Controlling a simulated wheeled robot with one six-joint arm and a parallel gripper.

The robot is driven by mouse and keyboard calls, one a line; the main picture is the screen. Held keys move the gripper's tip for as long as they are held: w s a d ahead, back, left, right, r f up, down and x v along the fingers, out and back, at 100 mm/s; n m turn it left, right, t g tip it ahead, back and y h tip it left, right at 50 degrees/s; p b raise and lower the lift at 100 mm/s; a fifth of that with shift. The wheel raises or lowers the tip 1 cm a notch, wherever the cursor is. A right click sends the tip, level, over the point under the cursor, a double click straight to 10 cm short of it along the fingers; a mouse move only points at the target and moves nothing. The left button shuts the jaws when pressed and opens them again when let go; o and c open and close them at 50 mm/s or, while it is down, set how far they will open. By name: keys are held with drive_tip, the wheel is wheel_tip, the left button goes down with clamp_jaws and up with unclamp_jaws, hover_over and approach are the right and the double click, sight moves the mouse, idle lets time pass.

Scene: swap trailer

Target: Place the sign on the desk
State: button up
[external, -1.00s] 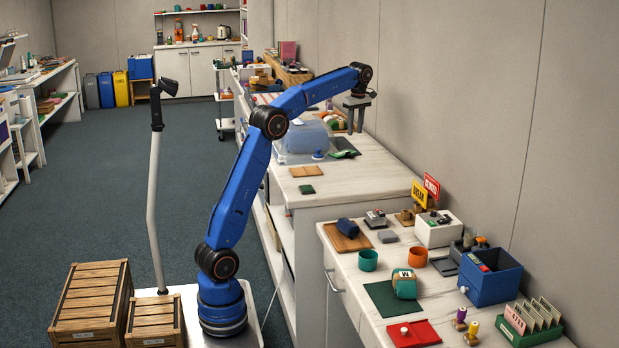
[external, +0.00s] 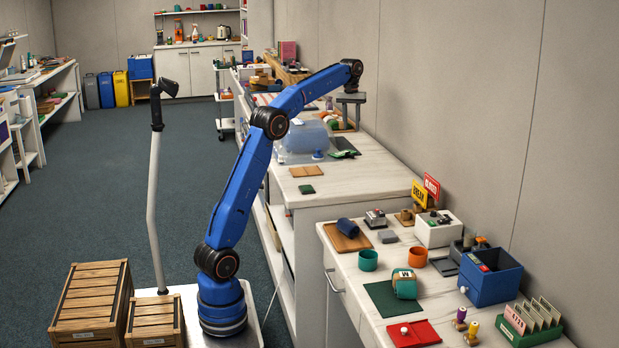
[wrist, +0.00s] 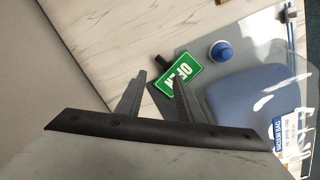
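A green sign with white lettering (wrist: 182,74) lies on the counter in the wrist view, with a black piece at its end. It rests partly over a dark mat. In the external view it is the small green patch (external: 343,144) below my gripper. My gripper (external: 350,115) hangs above the counter, fingers pointing down. In the wrist view its two fingers (wrist: 156,78) are apart with nothing between them; the right finger overlaps part of the sign. A yellow sign (external: 419,194) and a red sign (external: 432,186) stand upright on the nearer desk (external: 442,293).
A blue bag under clear plastic (wrist: 245,105) and a blue-topped knob (wrist: 221,51) lie right of the green sign. A wall runs along the right.

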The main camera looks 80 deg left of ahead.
sight(350, 154)
drive_tip(key=s+a+r+m+t+h, duration=0.1)
drive_tip(key=s+a+r+m+h, duration=0.15)
drive_tip(key=m, duration=0.95)
drive_tip(key=s+a+r+m+t+h, duration=0.1)
drive_tip(key=a+m, duration=0.3)
drive_tip(key=m, duration=0.8)
drive_tip(key=shift+m+g, duration=0.3)
drive_tip(key=shift+m, duration=0.1)
drive_tip(key=x, duration=1.7)
drive_tip(key=shift+w+a+f, duration=0.1)
drive_tip(key=shift+w+f, duration=0.15)
drive_tip(key=shift+f, duration=0.05)
drive_tip(key=shift+c, duration=0.3)
clamp_jaws()
